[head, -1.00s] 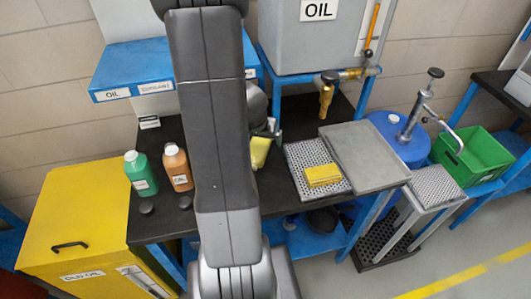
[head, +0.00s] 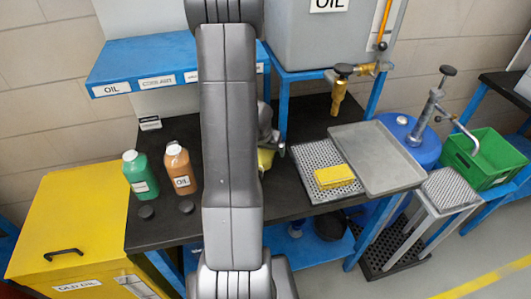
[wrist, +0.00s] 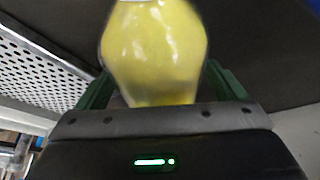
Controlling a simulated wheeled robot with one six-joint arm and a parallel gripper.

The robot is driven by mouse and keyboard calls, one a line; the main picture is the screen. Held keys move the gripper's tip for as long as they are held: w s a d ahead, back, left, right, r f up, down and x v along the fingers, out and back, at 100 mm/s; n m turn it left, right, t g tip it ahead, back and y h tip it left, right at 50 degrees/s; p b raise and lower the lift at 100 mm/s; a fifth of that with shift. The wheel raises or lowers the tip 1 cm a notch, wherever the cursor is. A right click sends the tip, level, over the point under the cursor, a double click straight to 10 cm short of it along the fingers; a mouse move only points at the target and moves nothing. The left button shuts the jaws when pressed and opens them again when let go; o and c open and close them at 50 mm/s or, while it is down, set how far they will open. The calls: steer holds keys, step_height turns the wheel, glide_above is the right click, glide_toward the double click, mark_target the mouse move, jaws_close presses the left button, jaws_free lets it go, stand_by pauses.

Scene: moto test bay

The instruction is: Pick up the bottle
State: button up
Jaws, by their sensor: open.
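A yellow bottle (wrist: 155,50) fills the middle of the wrist view, between the two green fingers of my gripper (wrist: 158,84). The fingers stand apart on either side of it; whether either one touches it I cannot tell. In the head view only a yellow sliver of this bottle (head: 265,159) shows at the right edge of my arm, which hides the rest. A green bottle (head: 140,177) and an orange-brown bottle labelled OIL (head: 181,172) stand upright on the left of the dark bench (head: 285,195).
Two dark caps (head: 146,212) lie before those bottles. Right of my arm are a perforated plate (head: 312,157) with a yellow sponge-like block (head: 334,177), a grey tray (head: 380,158) and a brass tap (head: 339,95). A blue shelf (head: 150,65) hangs behind.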

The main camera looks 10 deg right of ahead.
steer(key=shift+r, duration=0.1)
steer(key=c, duration=1.5)
step_height(320, 180, up, 4)
steer(key=p, duration=0.3)
steer(key=shift+w+f, duration=0.1)
steer(key=shift+f, duration=0.1)
steer(key=shift+s+f+b, duration=0.15)
steer(key=shift+s+b, duration=0.15)
steer(key=shift+s, duration=0.05)
steer(key=s+b, duration=0.1)
steer(key=s, duration=0.4)
steer(key=s+b, duration=0.2)
steer(key=s, duration=0.4)
steer(key=s+b, duration=0.2)
steer(key=s, duration=0.4)
steer(key=shift+d, duration=0.35)
steer(key=shift+s, duration=0.25)
